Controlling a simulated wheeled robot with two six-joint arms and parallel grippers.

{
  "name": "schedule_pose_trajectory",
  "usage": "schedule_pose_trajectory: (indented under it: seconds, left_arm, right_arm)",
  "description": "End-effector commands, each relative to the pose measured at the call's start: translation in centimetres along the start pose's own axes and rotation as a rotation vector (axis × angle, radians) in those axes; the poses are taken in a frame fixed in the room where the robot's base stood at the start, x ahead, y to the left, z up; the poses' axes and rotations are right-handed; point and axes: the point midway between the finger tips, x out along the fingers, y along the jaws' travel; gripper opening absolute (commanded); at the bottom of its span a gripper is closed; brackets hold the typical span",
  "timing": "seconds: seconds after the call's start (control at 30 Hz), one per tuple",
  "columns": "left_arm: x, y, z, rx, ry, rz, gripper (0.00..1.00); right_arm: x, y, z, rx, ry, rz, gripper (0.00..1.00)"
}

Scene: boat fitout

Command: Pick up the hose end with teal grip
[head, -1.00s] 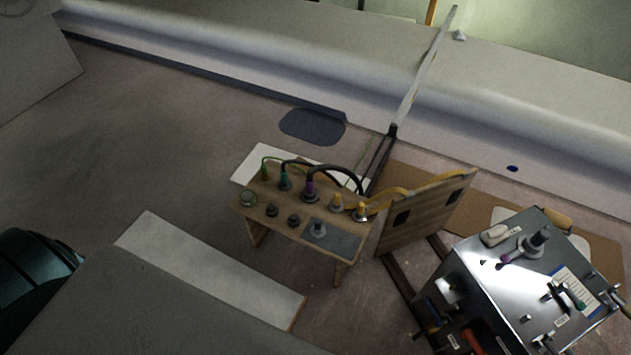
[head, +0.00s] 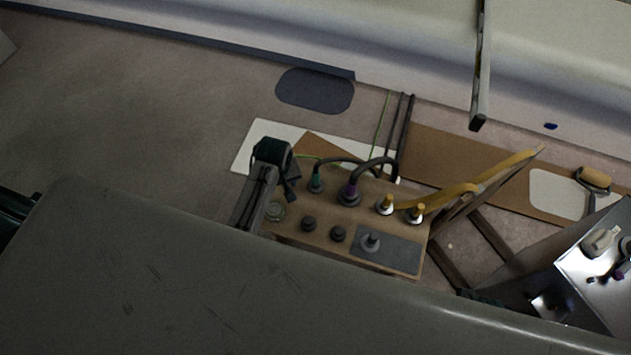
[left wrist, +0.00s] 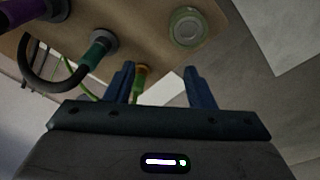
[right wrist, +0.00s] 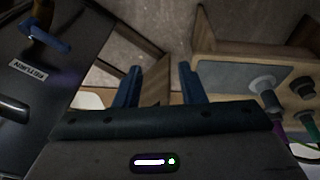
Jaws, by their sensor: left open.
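The hose end with the teal grip (head: 317,182) stands upright in the wooden stand, with a black hose curving from its top. It also shows at the upper left of the left wrist view (left wrist: 97,50). My left gripper (head: 279,170) is open and empty over the stand's left end, left of the teal grip. In the left wrist view, a smaller green and orange end (left wrist: 139,80) appears between its fingers (left wrist: 159,72), while the teal grip lies outside them. My right gripper (right wrist: 160,80) is open and empty, between the stand and the metal box.
The purple-grip end (head: 349,192) stands just right of the teal one, with yellow ends (head: 386,204) beyond. A round glass-like cup (left wrist: 187,28) sits near my left gripper. A metal box (head: 590,275) stands at the right. Floor left of the stand is clear.

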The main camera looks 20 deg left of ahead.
Motion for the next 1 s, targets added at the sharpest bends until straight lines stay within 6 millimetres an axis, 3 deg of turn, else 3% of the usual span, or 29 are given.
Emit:
schedule_pose_trajectory:
  seconds: [0.2,0.43,0.57,0.8,1.0]
  left_arm:
    - [-1.2,5.3,-2.8,-0.181,-0.051,-0.015,0.49]
    - [-2.2,10.0,-4.9,-0.329,-0.092,-0.043,0.49]
    - [-1.9,11.0,-5.1,-0.362,-0.104,-0.055,0.49]
    - [1.8,11.0,-4.7,-0.367,-0.104,-0.057,0.49]
    - [3.4,11.0,-4.6,-0.366,-0.103,-0.054,0.49]
  right_arm:
    - [1.2,-0.1,0.6,0.001,-0.011,-0.001,0.36]
    - [3.1,-0.2,1.4,0.003,-0.023,-0.003,0.36]
    - [3.4,-0.3,1.5,0.003,-0.023,-0.003,0.36]
    - [2.0,-0.2,0.8,0.001,-0.01,-0.002,0.36]
    - [1.2,-0.2,0.5,0.001,-0.005,-0.001,0.36]
